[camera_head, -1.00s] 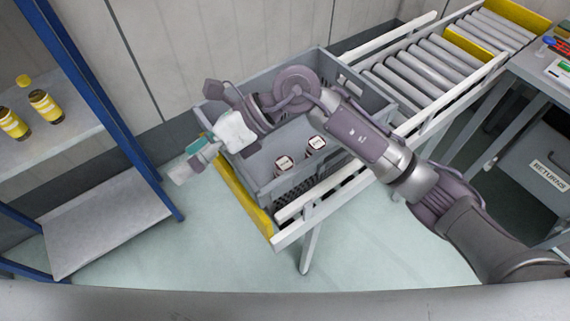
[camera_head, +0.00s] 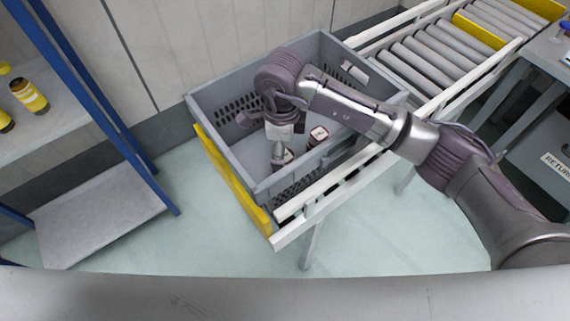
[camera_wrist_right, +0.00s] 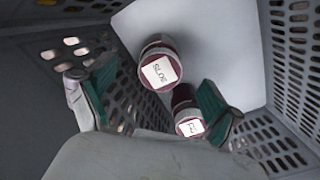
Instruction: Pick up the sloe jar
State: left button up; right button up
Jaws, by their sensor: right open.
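The sloe jar (camera_wrist_right: 160,70) shows in the right wrist view, dark red with a white lid label reading SLOE. A second dark red jar (camera_wrist_right: 187,116) stands close to it; its label is only partly readable. Both are inside the grey crate (camera_head: 222,150). In the head view one jar (camera_head: 317,135) is clear and the other (camera_head: 284,158) is partly behind my gripper; I cannot tell which is the sloe jar there. My right gripper (camera_head: 279,152) points down into the crate, open and empty. Its teal fingers (camera_wrist_right: 157,100) are spread, with the jars beyond them. My left gripper is out of view.
The crate's high walls surround my right gripper. The crate sits on a roller conveyor (camera_head: 430,65) with white rails and a yellow end stop (camera_head: 232,185).

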jog(key=f, duration=0.3)
jog(key=f+p, duration=0.1)
jog(key=shift+d+f, duration=0.35)
jog(key=shift+f, duration=0.05)
jog(key=shift+w+f, duration=0.1)
jog(key=shift+f, duration=0.3)
jog(key=shift+r, duration=0.1)
jog(key=c, duration=1.6)
